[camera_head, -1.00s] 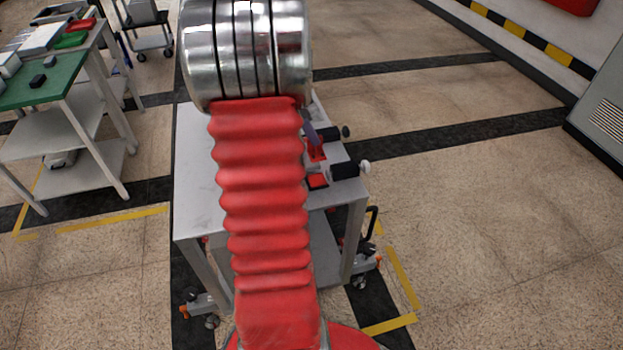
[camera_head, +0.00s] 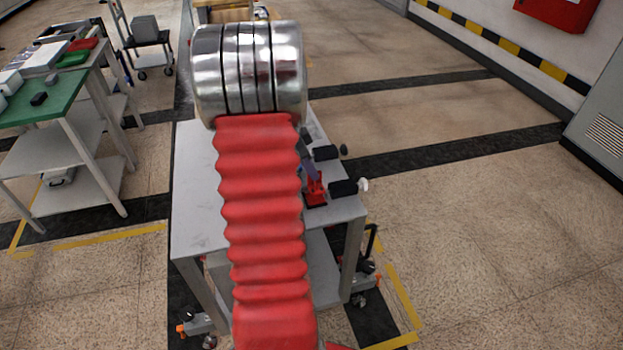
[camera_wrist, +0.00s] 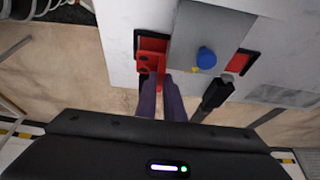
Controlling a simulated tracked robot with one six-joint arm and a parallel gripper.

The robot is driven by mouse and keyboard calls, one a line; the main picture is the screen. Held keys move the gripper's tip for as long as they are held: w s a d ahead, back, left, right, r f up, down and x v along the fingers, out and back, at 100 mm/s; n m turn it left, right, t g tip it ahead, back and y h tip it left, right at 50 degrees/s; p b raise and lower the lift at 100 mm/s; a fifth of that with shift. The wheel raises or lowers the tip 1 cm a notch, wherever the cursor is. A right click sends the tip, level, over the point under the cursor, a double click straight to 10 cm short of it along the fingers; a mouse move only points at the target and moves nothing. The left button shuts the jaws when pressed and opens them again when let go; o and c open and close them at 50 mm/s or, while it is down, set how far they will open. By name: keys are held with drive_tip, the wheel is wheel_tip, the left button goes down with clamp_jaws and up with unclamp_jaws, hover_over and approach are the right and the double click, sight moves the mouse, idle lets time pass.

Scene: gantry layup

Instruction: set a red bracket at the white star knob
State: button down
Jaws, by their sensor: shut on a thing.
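The red bracket (camera_head: 314,188) is at the right edge of the grey table, beside the near black cylinder (camera_head: 343,187) that ends in the white star knob (camera_head: 363,184). My gripper (camera_head: 307,172) is mostly hidden behind my arm; its purple fingers reach down to the bracket. In the wrist view, my gripper (camera_wrist: 161,82) is shut on the red bracket (camera_wrist: 148,60), over or on a black-edged red pad (camera_wrist: 153,43). I cannot tell whether bracket and pad touch. The white knob does not show in the wrist view.
A second black cylinder (camera_head: 325,152) with a dark knob (camera_head: 343,149) sits farther back. The wrist view shows a blue knob (camera_wrist: 206,58) on a grey plate and another red pad (camera_wrist: 239,62). A green-topped bench (camera_head: 45,100) stands left. Floor to the right is clear.

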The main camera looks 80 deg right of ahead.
sight(311, 183)
drive_tip(key=shift+f, duration=1.85)
drive_tip(key=c, duration=1.9)
unclamp_jaws()
drive_tip(key=shift+o, duration=0.2)
drive_tip(key=v, duration=1.2)
